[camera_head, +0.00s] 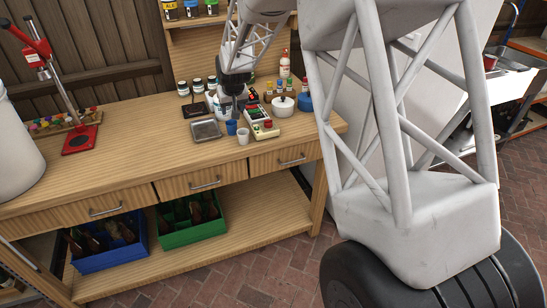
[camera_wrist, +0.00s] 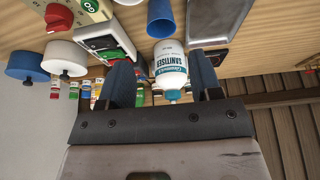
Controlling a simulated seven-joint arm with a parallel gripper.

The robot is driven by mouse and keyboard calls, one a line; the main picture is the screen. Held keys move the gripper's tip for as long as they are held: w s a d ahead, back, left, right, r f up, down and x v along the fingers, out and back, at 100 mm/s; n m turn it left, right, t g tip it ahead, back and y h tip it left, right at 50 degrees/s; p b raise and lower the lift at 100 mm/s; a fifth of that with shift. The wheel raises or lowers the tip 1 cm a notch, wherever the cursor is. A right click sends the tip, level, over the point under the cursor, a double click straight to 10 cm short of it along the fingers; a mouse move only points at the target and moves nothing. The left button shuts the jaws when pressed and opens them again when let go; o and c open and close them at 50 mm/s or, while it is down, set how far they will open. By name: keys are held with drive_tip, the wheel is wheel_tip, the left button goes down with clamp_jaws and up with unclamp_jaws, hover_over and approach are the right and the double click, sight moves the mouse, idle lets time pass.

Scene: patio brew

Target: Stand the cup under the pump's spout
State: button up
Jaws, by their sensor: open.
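A small blue cup (camera_head: 231,127) stands on the workbench (camera_head: 130,150), just below my gripper in the head view. It also shows at the top of the wrist view (camera_wrist: 160,18). A white cup (camera_head: 243,137) stands close beside it, to the right. My gripper (camera_head: 238,108) is open and hangs over the bench. In the wrist view a white bottle labelled sanitiser (camera_wrist: 171,62) with a teal top shows between the open fingers (camera_wrist: 160,57); I cannot tell whether they touch it. No pump spout is clearly visible.
A grey tray (camera_head: 206,131) lies left of the cups. A box with a red knob (camera_head: 264,129) and a white pot (camera_head: 283,106) stand to the right, small bottles behind. A red lever stand (camera_head: 80,139) is far left. The bench between is clear.

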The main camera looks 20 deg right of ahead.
drive_tip(key=s+a+r, duration=0.1)
drive_tip(key=s+r, duration=0.5)
drive_tip(key=s, duration=0.7)
drive_tip(key=s+r, duration=0.7)
drive_tip(key=s, duration=0.6)
drive_tip(key=s+a+g, duration=0.1)
drive_tip(key=s, duration=2.5)
drive_tip(key=shift+s+f+g, duration=0.25)
drive_tip(key=shift+f+g, duration=0.15)
